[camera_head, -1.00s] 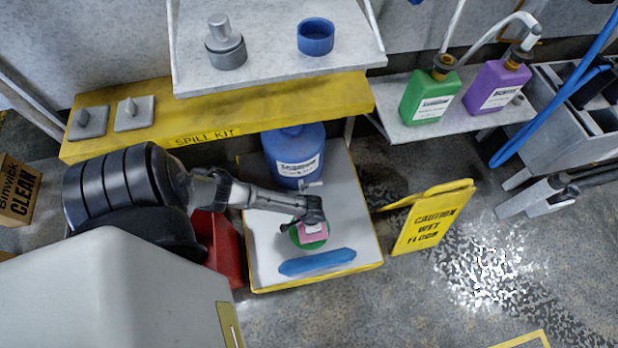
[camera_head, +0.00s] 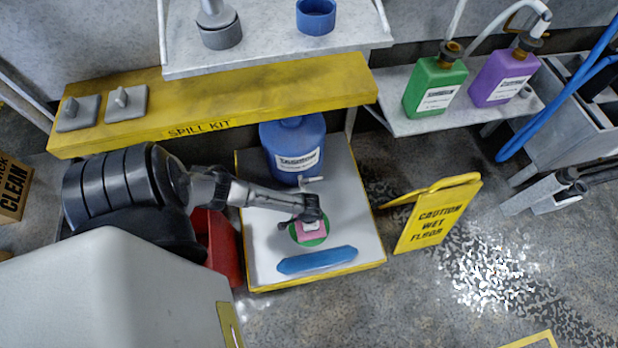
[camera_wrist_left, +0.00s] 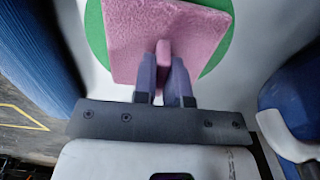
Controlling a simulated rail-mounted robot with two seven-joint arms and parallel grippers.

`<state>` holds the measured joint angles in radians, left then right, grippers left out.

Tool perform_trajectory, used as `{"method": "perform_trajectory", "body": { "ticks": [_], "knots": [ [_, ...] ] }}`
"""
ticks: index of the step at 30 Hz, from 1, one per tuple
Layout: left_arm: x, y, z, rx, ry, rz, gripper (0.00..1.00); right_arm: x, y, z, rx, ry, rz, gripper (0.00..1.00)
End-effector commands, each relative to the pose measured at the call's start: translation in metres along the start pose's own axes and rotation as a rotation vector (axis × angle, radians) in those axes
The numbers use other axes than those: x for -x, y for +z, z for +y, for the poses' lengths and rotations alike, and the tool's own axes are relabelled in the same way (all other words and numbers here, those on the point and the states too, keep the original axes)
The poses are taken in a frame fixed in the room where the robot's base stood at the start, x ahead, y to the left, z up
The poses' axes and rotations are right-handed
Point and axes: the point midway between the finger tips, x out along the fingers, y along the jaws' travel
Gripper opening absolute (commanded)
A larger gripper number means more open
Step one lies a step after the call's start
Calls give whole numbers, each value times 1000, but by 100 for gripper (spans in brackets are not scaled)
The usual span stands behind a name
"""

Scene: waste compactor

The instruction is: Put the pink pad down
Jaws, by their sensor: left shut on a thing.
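The pink pad (camera_head: 313,229) is a flat square with a raised grip tab. It is over a green round patch (camera_head: 308,242) on the white top of a yellow-edged platform (camera_head: 262,255). In the left wrist view the pad (camera_wrist_left: 190,35) covers most of the green circle (camera_wrist_left: 97,30). My left gripper (camera_wrist_left: 163,75) is shut on the pad's tab, with one finger on each side of it. In the head view my left gripper (camera_head: 309,220) is above the patch. I cannot tell whether the pad touches the surface. My right gripper is not in view.
A blue rounded bar (camera_head: 317,260) lies in front of the patch. A blue jug (camera_head: 293,150) stands behind it, and a red container (camera_head: 222,250) stands left of the platform. A yellow caution sign (camera_head: 437,215) stands to the right.

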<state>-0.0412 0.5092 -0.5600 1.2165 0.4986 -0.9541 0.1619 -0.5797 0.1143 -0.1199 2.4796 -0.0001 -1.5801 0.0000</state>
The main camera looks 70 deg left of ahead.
Motion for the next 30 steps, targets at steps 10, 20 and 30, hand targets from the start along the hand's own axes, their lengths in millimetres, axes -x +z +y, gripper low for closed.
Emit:
{"method": "perform_trajectory", "body": {
  "ticks": [10, 20, 30],
  "knots": [
    [-3, 0, 0, 0, 0, 0, 32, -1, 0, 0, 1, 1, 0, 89],
    [-1, 0, 0, 0, 0, 0, 38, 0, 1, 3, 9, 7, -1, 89],
    [50, 0, 0, -1, 0, 1, 38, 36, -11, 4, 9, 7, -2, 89]
  ]
}}
